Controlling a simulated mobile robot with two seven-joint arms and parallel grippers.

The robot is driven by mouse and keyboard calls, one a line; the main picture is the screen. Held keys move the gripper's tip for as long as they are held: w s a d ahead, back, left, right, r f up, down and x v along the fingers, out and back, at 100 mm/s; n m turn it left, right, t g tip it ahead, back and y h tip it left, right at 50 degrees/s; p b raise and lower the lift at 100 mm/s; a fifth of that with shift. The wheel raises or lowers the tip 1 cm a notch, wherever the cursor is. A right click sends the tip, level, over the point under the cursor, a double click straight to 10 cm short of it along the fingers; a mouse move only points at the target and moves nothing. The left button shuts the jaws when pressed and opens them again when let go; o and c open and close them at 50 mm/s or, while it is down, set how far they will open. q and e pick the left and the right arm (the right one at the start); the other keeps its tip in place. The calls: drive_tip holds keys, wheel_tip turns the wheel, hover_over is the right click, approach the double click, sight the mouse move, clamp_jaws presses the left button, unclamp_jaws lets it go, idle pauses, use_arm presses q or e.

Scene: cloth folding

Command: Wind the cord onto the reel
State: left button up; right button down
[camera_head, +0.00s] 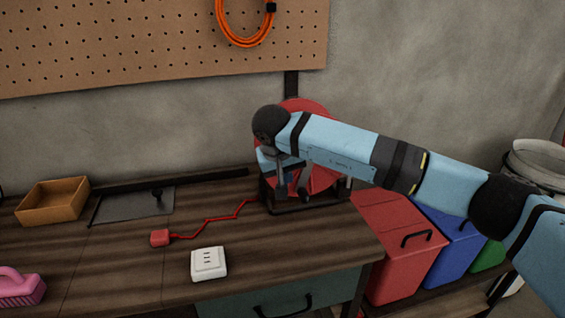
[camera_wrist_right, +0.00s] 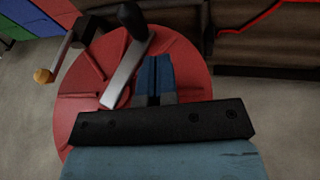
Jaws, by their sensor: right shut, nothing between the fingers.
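The red reel (camera_head: 312,180) stands on a dark frame at the right part of the workbench, largely hidden behind my right arm. In the right wrist view the red reel disc (camera_wrist_right: 85,110) fills the middle, with a metal crank arm (camera_wrist_right: 124,75) and black knob (camera_wrist_right: 132,15) across it. The red cord (camera_head: 212,219) runs in a zigzag over the bench from the reel to a red plug (camera_head: 160,237). My right gripper (camera_head: 283,190) is in front of the reel, shut and empty; its blue fingers (camera_wrist_right: 155,60) are just beside the crank arm. My left gripper is out of view.
A white socket block (camera_head: 208,263) lies near the plug. Coloured bins (camera_head: 398,245) stand right of the bench. An orange cable (camera_head: 245,42) hangs on the pegboard.

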sight(299, 191)
drive_tip(key=shift+w+d+f, duration=0.25)
drive_tip(key=shift+d+f, duration=0.4)
drive_tip(key=shift+f, duration=0.25)
drive_tip(key=shift+w+d+f, duration=0.2)
drive_tip(key=shift+d+f, duration=0.45)
drive_tip(key=shift+f, duration=0.2)
drive_tip(key=shift+w, duration=0.1)
